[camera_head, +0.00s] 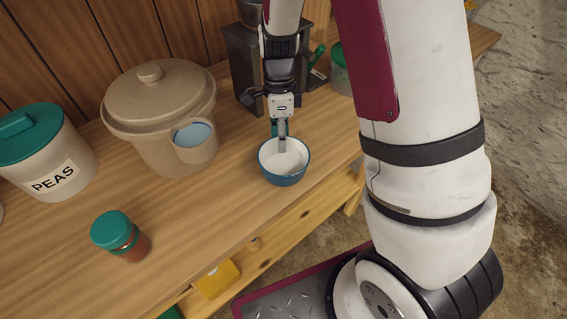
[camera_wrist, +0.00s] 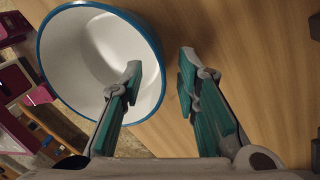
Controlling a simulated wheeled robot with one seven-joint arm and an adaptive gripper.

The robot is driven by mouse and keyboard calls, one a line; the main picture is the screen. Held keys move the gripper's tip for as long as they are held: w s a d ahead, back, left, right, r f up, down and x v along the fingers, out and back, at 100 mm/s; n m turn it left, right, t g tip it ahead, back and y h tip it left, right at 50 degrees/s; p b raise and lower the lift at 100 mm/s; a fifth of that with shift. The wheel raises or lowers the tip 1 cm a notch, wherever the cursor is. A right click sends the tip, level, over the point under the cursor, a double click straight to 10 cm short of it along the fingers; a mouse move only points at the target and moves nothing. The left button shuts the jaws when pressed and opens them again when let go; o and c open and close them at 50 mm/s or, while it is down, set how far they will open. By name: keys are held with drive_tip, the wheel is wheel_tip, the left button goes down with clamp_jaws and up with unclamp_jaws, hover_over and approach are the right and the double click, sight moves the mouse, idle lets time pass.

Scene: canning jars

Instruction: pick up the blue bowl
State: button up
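The blue bowl (camera_head: 284,167) has a blue outside and a white inside and stands upright on the wooden counter near its front edge. In the wrist view the bowl (camera_wrist: 88,50) fills the upper left. My gripper (camera_head: 280,138) points down at the bowl's far rim. In the wrist view my gripper (camera_wrist: 160,75) is open, with teal-padded fingers. The left finger is over the bowl's inside and the right finger is outside it, over bare wood. The rim lies between them. I cannot tell whether either finger touches the bowl.
On the counter (camera_head: 190,225), a lidded beige crock (camera_head: 150,120), a peas canister (camera_head: 45,165) and a teal-lidded jar (camera_head: 122,238) stand left of the bowl. A dark metal stand (camera_head: 240,60) is behind my gripper. The wood between jar and bowl is clear.

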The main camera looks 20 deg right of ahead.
wheel_tip(320, 180, down, 2)
drive_tip(key=shift+s+f, duration=0.1)
drive_tip(key=shift+s, duration=0.05)
clamp_jaws()
idle(0.3)
